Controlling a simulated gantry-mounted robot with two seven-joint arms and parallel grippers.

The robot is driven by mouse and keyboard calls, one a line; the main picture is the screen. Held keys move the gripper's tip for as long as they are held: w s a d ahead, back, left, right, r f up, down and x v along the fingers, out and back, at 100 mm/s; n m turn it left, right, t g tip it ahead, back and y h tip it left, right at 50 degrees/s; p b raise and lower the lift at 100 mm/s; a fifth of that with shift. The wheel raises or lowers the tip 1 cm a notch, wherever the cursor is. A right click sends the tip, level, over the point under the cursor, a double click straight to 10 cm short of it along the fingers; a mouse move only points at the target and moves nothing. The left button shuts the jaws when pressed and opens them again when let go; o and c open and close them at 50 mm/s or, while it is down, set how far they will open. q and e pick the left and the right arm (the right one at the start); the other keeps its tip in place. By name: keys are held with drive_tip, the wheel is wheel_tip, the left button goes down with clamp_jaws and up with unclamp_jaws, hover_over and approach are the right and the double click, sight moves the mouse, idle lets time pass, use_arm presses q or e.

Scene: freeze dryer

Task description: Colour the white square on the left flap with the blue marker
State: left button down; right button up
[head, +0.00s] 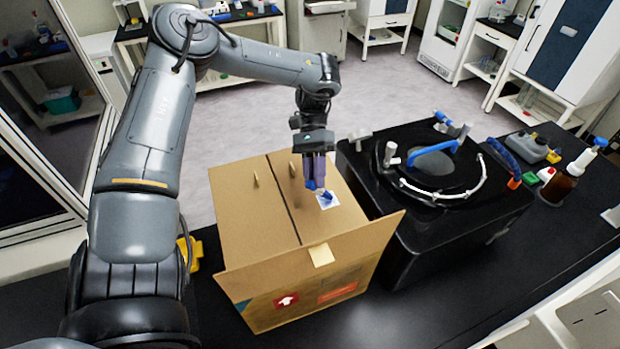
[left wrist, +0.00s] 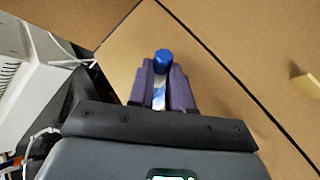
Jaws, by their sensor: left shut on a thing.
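A cardboard box (head: 300,268) stands on the black bench with its two top flaps meeting at a seam. The white square (head: 328,201) lies on the right-hand flap in the head view, near the front edge; a blue patch shows at its upper part. My left gripper (head: 315,175) points down over this square, shut on the blue marker (left wrist: 163,62). In the left wrist view the marker's blue end stands out between the purple fingers (left wrist: 163,90). Whether the tip touches the square cannot be told. My right gripper is not in view.
A black round-topped device (head: 430,165) with a white ring and blue handle stands close to the box's right. A brown bottle (head: 565,182) and small items lie farther right. A front flap (head: 310,262) is raised. Bench is clear in front.

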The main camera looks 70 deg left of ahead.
use_arm(q)
drive_tip(key=shift+w+f, duration=0.1)
drive_tip(key=shift+w, duration=0.3)
drive_tip(key=shift+s, duration=0.1)
drive_tip(key=shift+s+p, duration=0.6)
drive_tip(key=shift+s, duration=0.85)
